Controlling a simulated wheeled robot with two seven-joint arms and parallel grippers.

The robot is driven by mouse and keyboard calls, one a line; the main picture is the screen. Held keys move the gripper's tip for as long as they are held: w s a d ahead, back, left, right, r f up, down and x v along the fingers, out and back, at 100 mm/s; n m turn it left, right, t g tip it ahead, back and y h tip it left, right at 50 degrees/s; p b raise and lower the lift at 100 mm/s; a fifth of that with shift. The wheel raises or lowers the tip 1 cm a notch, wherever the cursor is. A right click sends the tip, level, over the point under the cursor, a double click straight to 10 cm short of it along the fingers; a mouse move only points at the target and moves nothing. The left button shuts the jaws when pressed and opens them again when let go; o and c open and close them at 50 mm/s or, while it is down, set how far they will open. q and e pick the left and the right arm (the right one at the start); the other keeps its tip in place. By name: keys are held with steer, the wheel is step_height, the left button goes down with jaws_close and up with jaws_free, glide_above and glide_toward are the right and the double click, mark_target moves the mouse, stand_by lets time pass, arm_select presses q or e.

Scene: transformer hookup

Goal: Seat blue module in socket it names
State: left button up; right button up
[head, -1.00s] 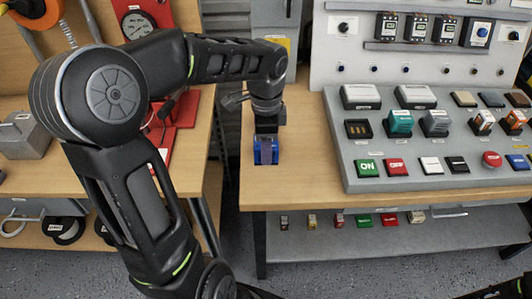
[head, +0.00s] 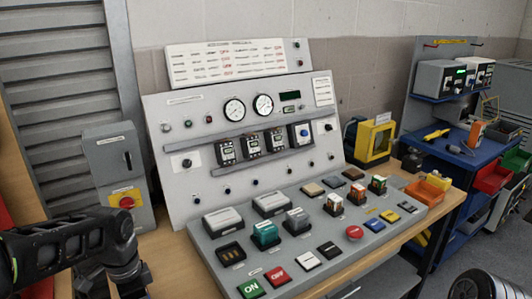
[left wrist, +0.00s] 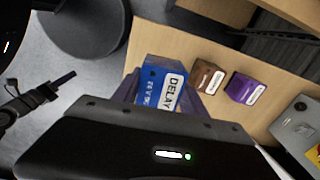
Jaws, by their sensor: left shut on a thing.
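The blue module (left wrist: 152,82) shows in the left wrist view, with a white label reading DELAY and smaller text with "24 V". My left gripper (left wrist: 165,97) is shut on it and holds it, with a finger on each side. In the head view my left arm comes in at the lower left; the gripper and module are below the picture edge. The sloped grey console (head: 210,244) has an empty socket with dark slots (head: 231,253) at its left, beside a seated teal module (head: 265,235) and a grey module (head: 296,221). Socket labels are too small to read.
A brown block (left wrist: 207,77) and a purple block (left wrist: 245,90) stand on the wooden bench. A grey switch box (head: 118,175) with a red knob stands left of the console. An upright meter panel (head: 200,115) rises behind it. Relays (head: 334,203) and buttons (head: 251,288) project from the console.

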arm_select(q)
steer(key=shift+w+a+r+n, duration=0.1)
steer(key=shift+w+a+n, duration=0.05)
steer(key=shift+n, duration=0.45)
steer(key=shift+w+a+r+n, duration=0.1)
steer(key=shift+n, duration=0.5)
steer(key=w+d+f+n, duration=0.4)
steer(key=w+d+n, duration=0.3)
steer(key=w+d, duration=0.3)
steer(key=d, duration=0.3)
steer(key=shift+a, duration=0.1)
